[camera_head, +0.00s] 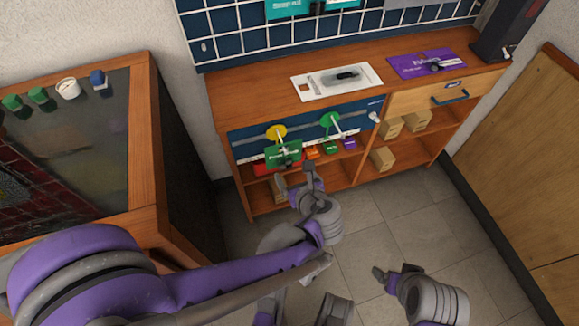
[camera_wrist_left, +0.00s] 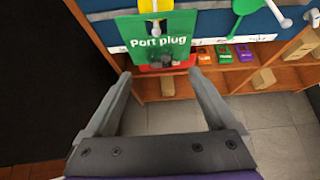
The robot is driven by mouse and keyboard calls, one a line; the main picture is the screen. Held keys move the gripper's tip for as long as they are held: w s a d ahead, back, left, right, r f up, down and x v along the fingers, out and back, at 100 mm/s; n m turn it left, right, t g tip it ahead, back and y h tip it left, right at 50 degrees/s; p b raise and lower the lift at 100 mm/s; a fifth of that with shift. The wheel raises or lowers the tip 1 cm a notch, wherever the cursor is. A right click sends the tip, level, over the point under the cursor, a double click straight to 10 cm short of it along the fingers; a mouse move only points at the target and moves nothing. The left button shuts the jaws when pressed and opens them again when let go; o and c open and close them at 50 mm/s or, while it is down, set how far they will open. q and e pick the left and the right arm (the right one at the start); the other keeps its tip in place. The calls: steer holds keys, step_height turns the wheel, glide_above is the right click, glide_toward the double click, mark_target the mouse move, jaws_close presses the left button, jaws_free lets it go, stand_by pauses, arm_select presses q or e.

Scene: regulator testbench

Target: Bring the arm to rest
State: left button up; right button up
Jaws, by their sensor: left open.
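My left gripper (camera_head: 294,176) is open in front of the workbench's lower shelf. In the left wrist view its two fingers (camera_wrist_left: 159,74) stand wide apart with nothing between them. Beyond the fingertips is a green card marked "Port plug" (camera_wrist_left: 160,25), with a dark plug-like piece (camera_wrist_left: 162,58) at its lower edge and a red base (camera_wrist_left: 150,69) below. The green card (camera_head: 284,154) also shows in the head view, just above the gripper. My right gripper (camera_head: 382,275) is low over the floor; its jaw state is unclear.
The wooden workbench (camera_head: 285,94) carries a white panel (camera_head: 337,81) and a purple mat (camera_head: 427,63). A wooden cabinet (camera_head: 143,130) stands left. Tiled floor (camera_head: 400,225) is open.

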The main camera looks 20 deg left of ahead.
arm_select(q)
steer(key=p+v, duration=0.1)
steer(key=v, duration=0.4)
steer(key=shift+s+d+r, duration=0.1)
steer(key=shift+s+r, duration=0.05)
arm_select(e)
steer(key=shift+s+r, duration=0.1)
steer(key=shift+r, duration=0.8)
arm_select(q)
steer(key=s+a+f+n+g+h, duration=0.1)
steer(key=s+a+n+g+h, duration=0.15)
steer(key=s+n, duration=0.45)
steer(key=s+a+n+g+h, duration=0.1)
steer(key=s+a+n, duration=0.25)
steer(key=n, duration=0.85)
steer(key=s+a+f+n+g+h, duration=0.15)
steer(key=s+a+n, duration=0.25)
steer(key=n, duration=0.5)
step_height(320, 180, up, 24)
steer(key=n+t+h+p, duration=0.1)
steer(key=p, duration=2)
steer(key=shift+w+d+r, duration=0.25)
steer(key=shift+w, duration=0.2)
arm_select(e)
step_height(320, 180, up, 24)
steer(key=w+t, duration=0.1)
steer(key=shift+w+f, duration=0.2)
steer(key=shift+w, duration=0.05)
